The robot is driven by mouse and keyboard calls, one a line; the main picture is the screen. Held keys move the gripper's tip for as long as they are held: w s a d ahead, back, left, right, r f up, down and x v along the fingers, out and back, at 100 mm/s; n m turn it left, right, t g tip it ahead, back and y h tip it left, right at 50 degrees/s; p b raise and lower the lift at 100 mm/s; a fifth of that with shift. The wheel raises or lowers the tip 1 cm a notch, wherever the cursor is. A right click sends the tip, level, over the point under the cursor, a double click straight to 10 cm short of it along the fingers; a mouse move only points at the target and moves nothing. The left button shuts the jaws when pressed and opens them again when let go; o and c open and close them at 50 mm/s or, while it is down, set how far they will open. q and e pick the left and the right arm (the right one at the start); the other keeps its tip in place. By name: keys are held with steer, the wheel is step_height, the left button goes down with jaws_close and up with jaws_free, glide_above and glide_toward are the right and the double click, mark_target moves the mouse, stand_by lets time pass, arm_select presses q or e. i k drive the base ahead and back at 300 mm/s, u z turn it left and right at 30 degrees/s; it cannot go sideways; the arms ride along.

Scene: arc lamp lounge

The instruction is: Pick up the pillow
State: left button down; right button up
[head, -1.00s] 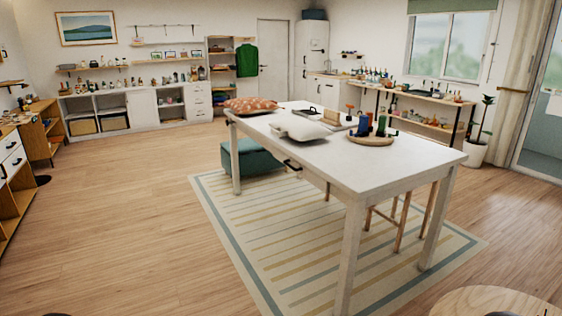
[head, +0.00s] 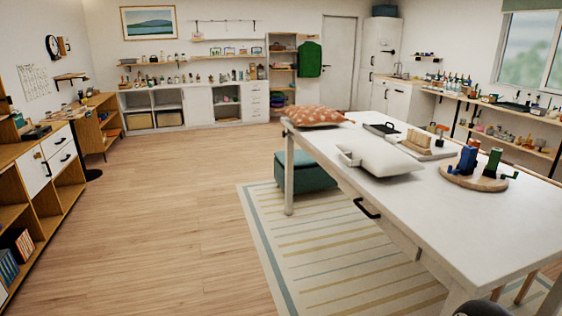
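An orange-red patterned pillow (head: 316,116) lies flat on the far left corner of the white table (head: 470,213). A white, puffy, cushion-like thing (head: 382,161) lies nearer on the same table, close to its left edge; I cannot tell whether it is also a pillow.
A teal ottoman (head: 305,173) stands under the table's far end, on a striped rug (head: 330,255). A round wooden board (head: 474,177) with blue and green items and a dark tray (head: 381,129) are on the table. Shelves (head: 40,190) line the left. The wooden floor (head: 170,210) between is clear.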

mark_target(381, 159)
steer(key=z, duration=0.05)
steer(key=i, duration=2.6)
steer(key=z, duration=0.35)
